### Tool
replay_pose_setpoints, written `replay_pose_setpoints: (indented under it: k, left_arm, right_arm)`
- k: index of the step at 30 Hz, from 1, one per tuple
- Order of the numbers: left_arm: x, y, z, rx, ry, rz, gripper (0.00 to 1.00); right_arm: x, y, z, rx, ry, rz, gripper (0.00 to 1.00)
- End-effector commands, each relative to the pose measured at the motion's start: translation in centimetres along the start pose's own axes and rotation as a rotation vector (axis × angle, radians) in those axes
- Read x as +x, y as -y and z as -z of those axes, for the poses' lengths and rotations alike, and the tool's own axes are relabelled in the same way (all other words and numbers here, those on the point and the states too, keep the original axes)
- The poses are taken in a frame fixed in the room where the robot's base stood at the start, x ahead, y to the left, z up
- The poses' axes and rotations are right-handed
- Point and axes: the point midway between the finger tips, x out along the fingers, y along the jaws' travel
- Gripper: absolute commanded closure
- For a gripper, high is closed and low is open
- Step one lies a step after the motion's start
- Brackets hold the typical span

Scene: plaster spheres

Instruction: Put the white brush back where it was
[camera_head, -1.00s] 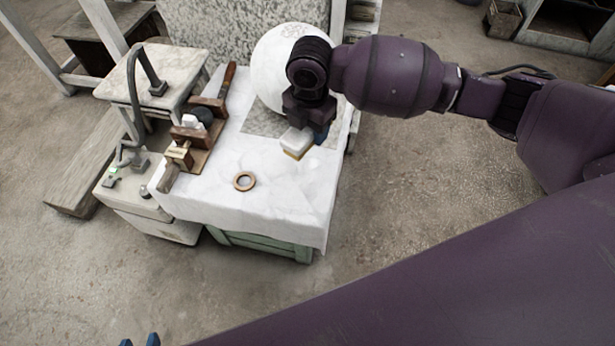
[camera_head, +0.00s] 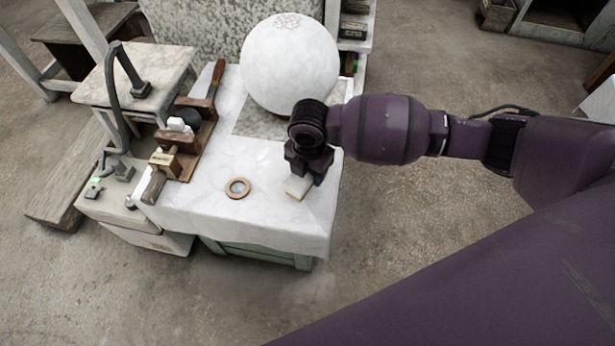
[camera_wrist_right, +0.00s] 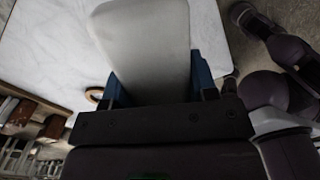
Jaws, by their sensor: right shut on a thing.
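The white brush (camera_head: 298,187) is in my right gripper (camera_head: 311,178), at the right front part of the white-covered table (camera_head: 262,217). In the right wrist view the brush (camera_wrist_right: 147,45) shows as a pale block between the blue fingers (camera_wrist_right: 160,85), which are shut on it. In the head view it is low over the cloth; I cannot tell whether it touches. My left gripper does not show in the head view now.
A large white sphere (camera_head: 290,62) stands on a grey slab behind my right gripper. A wooden ring (camera_head: 237,188) lies on the cloth left of the brush. A wooden rack with tools (camera_head: 190,150) stands along the table's left side. The cloth around the ring is clear.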

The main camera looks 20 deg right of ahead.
Motion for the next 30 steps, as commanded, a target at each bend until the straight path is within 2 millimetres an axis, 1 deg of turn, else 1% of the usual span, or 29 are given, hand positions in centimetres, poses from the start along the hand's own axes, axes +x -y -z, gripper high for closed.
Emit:
replay_pose_setpoints:
  k: [1, 3, 6, 12, 20, 21, 25, 30]
  left_arm:
    - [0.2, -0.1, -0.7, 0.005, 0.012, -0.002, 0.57]
    - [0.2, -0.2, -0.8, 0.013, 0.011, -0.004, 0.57]
    - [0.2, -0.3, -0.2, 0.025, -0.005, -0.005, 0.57]
    - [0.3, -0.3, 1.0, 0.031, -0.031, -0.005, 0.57]
    - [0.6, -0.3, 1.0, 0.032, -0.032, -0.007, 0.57]
    - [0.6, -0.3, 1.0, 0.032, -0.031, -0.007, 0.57]
    - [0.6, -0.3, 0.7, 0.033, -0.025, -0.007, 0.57]
    - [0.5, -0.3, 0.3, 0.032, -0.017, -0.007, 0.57]
  right_arm:
    - [1.7, 0.3, 0.2, 0.000, -0.007, 0.011, 0.74]
    - [3.0, 0.3, 0.2, 0.001, -0.007, 0.011, 0.74]
    - [3.9, 0.2, 0.2, 0.000, -0.006, 0.009, 0.74]
    - [3.7, 0.0, 0.1, 0.000, -0.001, 0.001, 0.74]
    - [4.1, 0.1, 0.1, 0.000, -0.002, 0.002, 0.74]
    - [4.1, 0.1, 0.1, 0.000, -0.002, 0.002, 0.43]
    - [4.1, 0.1, 0.1, 0.000, -0.002, 0.002, 0.23]
    - [4.1, 0.1, 0.1, 0.000, -0.002, 0.002, 0.21]
